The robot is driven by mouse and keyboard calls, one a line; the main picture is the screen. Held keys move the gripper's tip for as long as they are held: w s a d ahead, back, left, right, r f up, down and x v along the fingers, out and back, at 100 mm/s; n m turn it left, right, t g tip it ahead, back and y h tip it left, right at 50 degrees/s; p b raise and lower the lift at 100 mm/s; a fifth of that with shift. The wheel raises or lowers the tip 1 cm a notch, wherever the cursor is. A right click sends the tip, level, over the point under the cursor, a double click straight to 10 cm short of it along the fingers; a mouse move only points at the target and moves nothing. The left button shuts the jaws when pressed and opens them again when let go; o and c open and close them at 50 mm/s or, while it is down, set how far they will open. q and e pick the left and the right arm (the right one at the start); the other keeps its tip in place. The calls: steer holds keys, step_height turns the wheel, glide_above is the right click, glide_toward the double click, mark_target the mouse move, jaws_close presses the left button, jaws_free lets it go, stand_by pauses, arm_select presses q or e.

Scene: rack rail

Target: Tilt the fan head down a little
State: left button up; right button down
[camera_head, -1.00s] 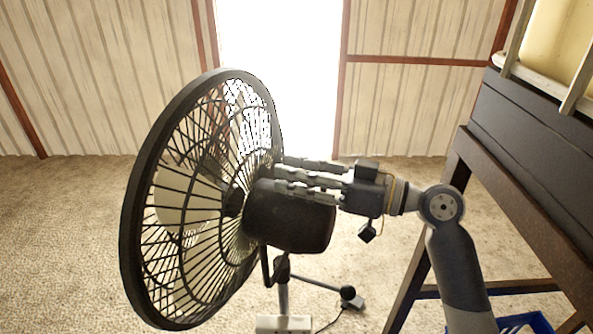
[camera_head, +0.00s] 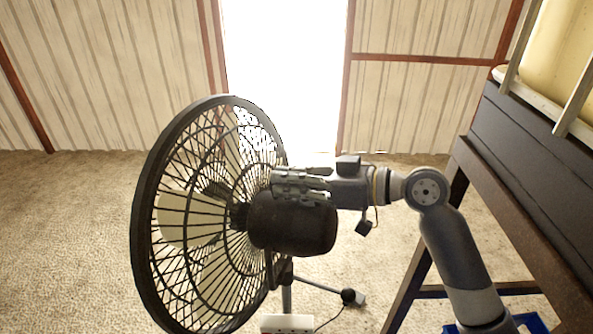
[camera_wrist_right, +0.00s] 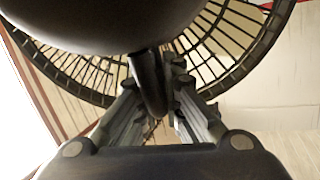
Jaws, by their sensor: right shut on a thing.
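The fan has a round dark wire grille (camera_head: 143,225) facing left and a dark motor housing (camera_head: 292,225) behind it, on a thin stand (camera_head: 287,297). The grille's lower edge is cut off by the frame. My right gripper (camera_head: 280,185) reaches in from the right over the top of the housing, behind the grille. In the right wrist view its fingers (camera_wrist_right: 158,100) close around a dark bar (camera_wrist_right: 149,80) of the fan head, beside the rounded housing (camera_wrist_right: 110,20). The exact finger contact is partly hidden. My left gripper is not in view.
A dark table or rack (camera_head: 535,165) with brown legs stands at the right, bearing a cream container (camera_head: 560,45). A blue crate (camera_head: 530,325) lies below it. A white power strip (camera_head: 287,323) is by the fan stand. Carpet at the left is clear.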

steer(key=shift+a, duration=0.15)
steer(key=shift+f, duration=0.15)
steer(key=c, duration=1.7)
jaws_free()
steer(key=shift+w, duration=0.1)
steer(key=shift+r, duration=0.2)
step_height(320, 180, up, 10)
steer(key=shift+f, duration=0.15)
